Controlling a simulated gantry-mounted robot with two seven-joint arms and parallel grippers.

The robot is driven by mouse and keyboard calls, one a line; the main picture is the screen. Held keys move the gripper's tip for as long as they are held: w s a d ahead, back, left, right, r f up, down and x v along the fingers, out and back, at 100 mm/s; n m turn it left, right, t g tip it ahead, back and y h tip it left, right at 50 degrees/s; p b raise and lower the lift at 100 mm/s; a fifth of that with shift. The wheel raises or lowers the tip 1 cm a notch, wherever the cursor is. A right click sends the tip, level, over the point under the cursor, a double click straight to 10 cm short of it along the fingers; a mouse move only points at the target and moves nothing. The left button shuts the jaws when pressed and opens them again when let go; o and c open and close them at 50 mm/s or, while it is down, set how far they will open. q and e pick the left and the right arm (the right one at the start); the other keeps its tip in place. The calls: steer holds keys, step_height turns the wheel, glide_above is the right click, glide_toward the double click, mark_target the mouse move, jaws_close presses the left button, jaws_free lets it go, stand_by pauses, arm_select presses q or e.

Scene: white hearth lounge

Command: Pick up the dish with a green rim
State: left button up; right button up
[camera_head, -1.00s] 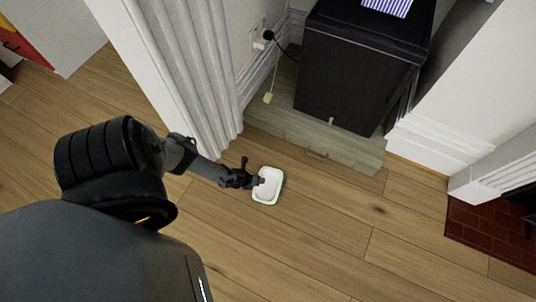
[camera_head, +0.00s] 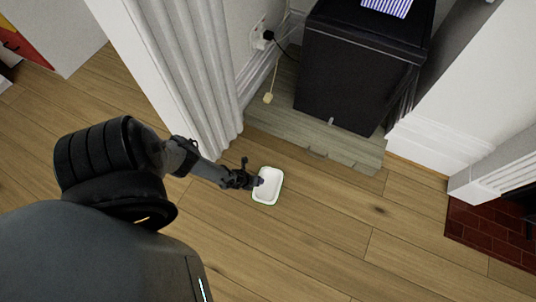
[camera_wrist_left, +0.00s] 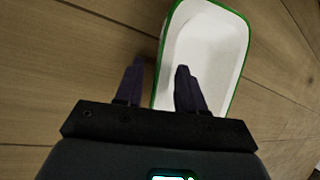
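The white dish with a green rim (camera_head: 270,184) rests on the wooden floor near the middle of the head view. It also shows in the left wrist view (camera_wrist_left: 212,48), its near part hidden behind the gripper. My left gripper (camera_head: 257,182) is at the dish's left edge in the head view. In the wrist view its two dark fingers (camera_wrist_left: 158,75) are apart, one outside the dish's left rim and one over the inside of the dish. The rim lies between them, and I see no finger clearly touching it. My right gripper is not in view.
A black cabinet (camera_head: 355,75) stands at the back with a striped item (camera_head: 386,6) on top. A pale fluted curtain or column (camera_head: 195,70) is behind my left arm. Floor right of the dish is clear.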

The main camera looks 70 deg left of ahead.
arm_select(q)
jaws_close()
steer(key=shift+r, duration=0.2)
stand_by(0.4)
